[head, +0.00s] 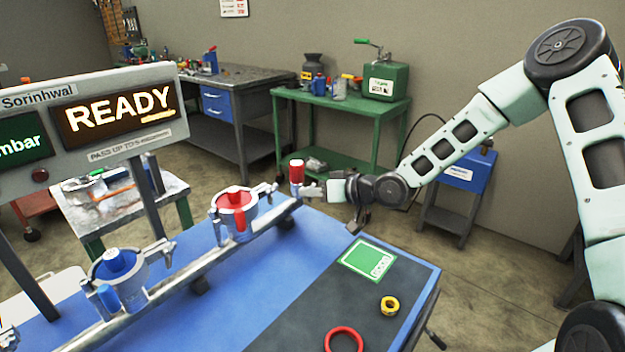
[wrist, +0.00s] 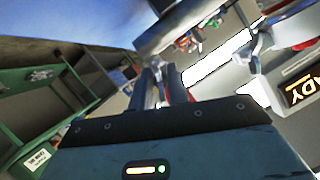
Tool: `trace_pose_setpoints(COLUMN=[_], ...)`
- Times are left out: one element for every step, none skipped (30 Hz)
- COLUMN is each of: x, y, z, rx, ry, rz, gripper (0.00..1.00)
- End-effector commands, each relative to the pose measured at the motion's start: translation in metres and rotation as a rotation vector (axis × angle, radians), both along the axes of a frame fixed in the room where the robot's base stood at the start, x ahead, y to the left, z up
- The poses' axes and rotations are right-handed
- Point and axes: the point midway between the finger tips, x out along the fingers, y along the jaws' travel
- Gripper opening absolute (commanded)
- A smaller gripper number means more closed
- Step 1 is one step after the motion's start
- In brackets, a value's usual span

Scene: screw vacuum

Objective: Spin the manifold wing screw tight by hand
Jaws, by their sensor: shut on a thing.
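A metal manifold rail (head: 195,278) runs diagonally along the blue bench. It carries a red-topped metal clamp ring (head: 235,203) and a blue one (head: 118,268), each with a small metal wing piece at its right. My gripper (head: 308,189) is at the rail's far right end, beside an upright red cylinder (head: 297,171). It is shut on a small metal piece there, which I take to be the wing screw; the fingers mostly hide it. In the wrist view my gripper (wrist: 162,88) shows its fingers close together, with a sliver of red beside them.
A sign (head: 110,115) reading READY stands over the bench at left. A green card (head: 367,259), a yellow ring (head: 390,306) and a red ring (head: 343,340) lie on the dark mat (head: 300,318). A green table (head: 340,105) stands behind.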

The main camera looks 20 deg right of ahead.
Motion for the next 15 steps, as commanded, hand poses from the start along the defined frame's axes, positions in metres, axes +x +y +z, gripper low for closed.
trace_pose_setpoints(x=[-0.0010, -0.0009, -0.0008, -0.0007, -0.0008, -0.0007, -0.0008, -0.0007, -0.0008, -0.0009, -0.0009, -0.0010, -0.0010, -0.0010, -0.0011], y=[-0.0003, -0.0004, -0.0004, -0.0003, -0.0002, 0.0000, 0.0001, 0.0001, 0.0002, 0.0003, 0.0003, 0.0002, 0.0003, 0.0003, 0.0002], z=[0.0019, 0.0016, 0.0015, 0.0012, 0.0008, 0.0006, 0.0004, 0.0002, -0.0002, -0.0004, -0.0007, -0.0009, -0.0011, -0.0012, -0.0014], rx=[0.018, 0.027, 0.036, 0.044, 0.049, 0.056, 0.060, 0.063, 0.066, 0.069, 0.070, 0.072, 0.072, 0.072, 0.072], ry=[0.016, 0.021, 0.027, 0.032, 0.036, 0.040, 0.043, 0.044, 0.047, 0.049, 0.050, 0.051, 0.052, 0.052, 0.052], rz=[-0.001, -0.001, 0.000, 0.000, 0.000, 0.000, 0.000, 0.001, 0.001, 0.001, 0.002, 0.002, 0.001, 0.001, 0.001], gripper=[0.00, 0.00, 0.00, 0.00, 0.00, 0.00, 0.00, 0.00, 0.00, 0.00, 0.00, 0.00, 0.00, 0.00, 0.00])
